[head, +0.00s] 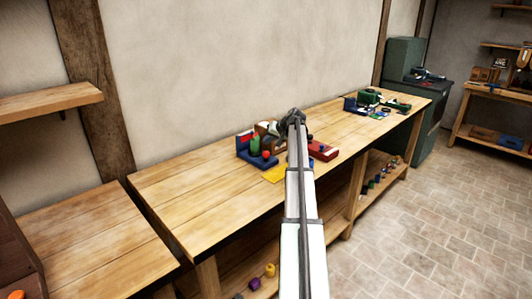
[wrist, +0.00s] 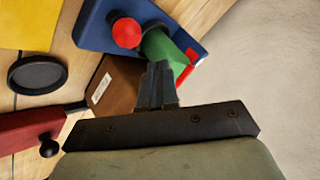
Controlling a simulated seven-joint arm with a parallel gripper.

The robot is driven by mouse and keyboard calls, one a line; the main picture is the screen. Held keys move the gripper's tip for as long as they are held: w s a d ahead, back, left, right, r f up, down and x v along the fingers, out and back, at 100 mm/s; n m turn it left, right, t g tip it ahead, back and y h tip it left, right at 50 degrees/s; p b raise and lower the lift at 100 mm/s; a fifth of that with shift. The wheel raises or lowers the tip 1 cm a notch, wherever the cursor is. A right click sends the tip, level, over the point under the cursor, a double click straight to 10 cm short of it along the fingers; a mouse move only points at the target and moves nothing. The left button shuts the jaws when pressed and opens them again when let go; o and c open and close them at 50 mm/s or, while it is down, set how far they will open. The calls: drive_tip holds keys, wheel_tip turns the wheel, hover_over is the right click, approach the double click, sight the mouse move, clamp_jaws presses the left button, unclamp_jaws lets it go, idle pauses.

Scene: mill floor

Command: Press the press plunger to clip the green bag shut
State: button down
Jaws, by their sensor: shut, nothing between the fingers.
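The blue press (head: 246,158) stands on the workbench left of my gripper; its corner (wrist: 95,18) shows at the top of the wrist view. A red round knob (wrist: 126,33), which looks like the plunger, sits on it; a red knob (head: 265,154) also shows in the head view. The green bag (wrist: 163,50) is in the press beside the red knob, partly hidden by my fingers. My gripper (wrist: 157,68) is shut and empty. Its fingertips appear over the lower end of the bag, below and right of the knob; whether they touch is unclear.
A brown block with a white label (wrist: 103,88) lies beside the fingers. A red device (head: 323,150) with a black-knobbed lever, a yellow sheet (head: 274,174) and a black ring (wrist: 38,74) are close by. The bench's left part (head: 180,195) is clear.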

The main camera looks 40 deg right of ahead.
sight(268, 152)
drive_tip(key=shift+r, duration=1.6)
